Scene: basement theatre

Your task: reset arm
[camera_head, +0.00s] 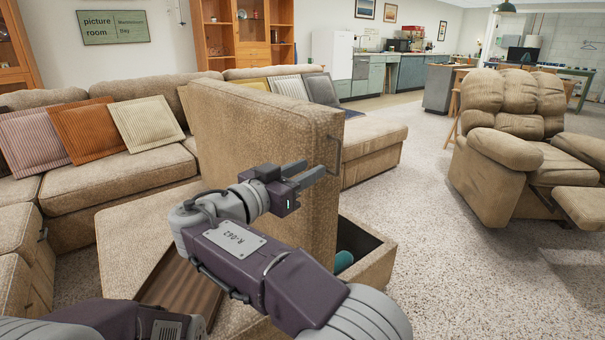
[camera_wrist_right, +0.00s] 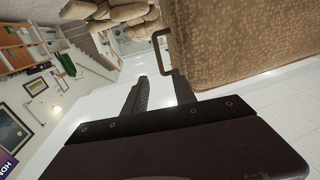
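My right gripper (camera_head: 308,174) is in front of the raised tan lid (camera_head: 250,125) of a storage ottoman. Its two fingers are apart with nothing between them, as the right wrist view (camera_wrist_right: 160,88) also shows. A dark metal handle (camera_head: 336,155) on the lid's edge is just beyond the fingertips; it also shows in the wrist view (camera_wrist_right: 158,50). The fingers look clear of the handle. The lid stands nearly upright over the open ottoman box (camera_head: 378,262). My left arm shows only in part at the bottom left; its gripper is out of frame.
A teal object (camera_head: 344,261) lies inside the box, partly hidden by my arm. A dark brown slatted surface (camera_head: 182,290) is at lower left. A sofa (camera_head: 120,178) stands behind on the left, a recliner (camera_head: 515,150) on the right. Speckled floor (camera_head: 450,270) is clear between box and recliner.

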